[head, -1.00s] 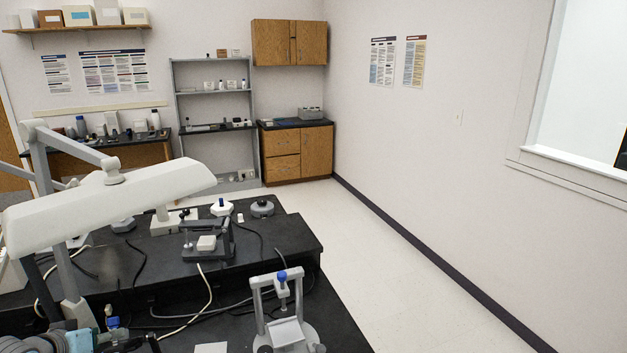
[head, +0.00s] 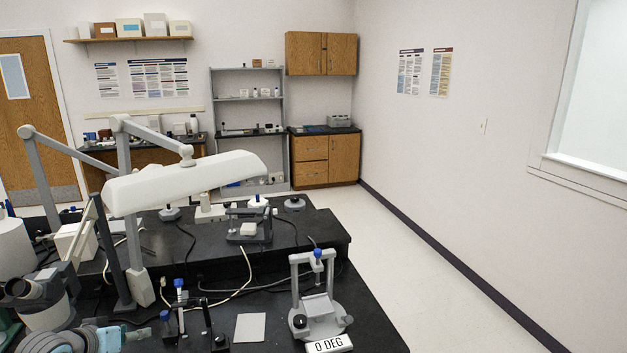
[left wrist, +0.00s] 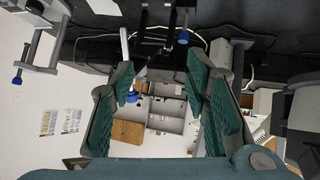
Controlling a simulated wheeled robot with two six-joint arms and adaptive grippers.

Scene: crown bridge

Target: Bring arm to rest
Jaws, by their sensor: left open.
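My left arm (head: 70,341) shows at the lower left edge of the head view, over the black bench. In the left wrist view my left gripper (left wrist: 160,85) has its dark green fingers spread wide, with nothing held between them. The head view does not show its fingertips clearly. A dark stand with a blue knob (head: 178,283) stands just right of the arm; a dark stand also shows beyond the fingers in the left wrist view (left wrist: 165,50). My right gripper is in neither view.
A grey frame fixture (head: 318,307) with a blue knob stands on the black bench (head: 262,328), behind a "0 DEG" label (head: 330,344). A pale sheet (head: 250,327) lies left of it. A white lamp (head: 185,180) overhangs the bench. Microscope eyepieces (head: 22,289) are at far left. Floor is clear at right.

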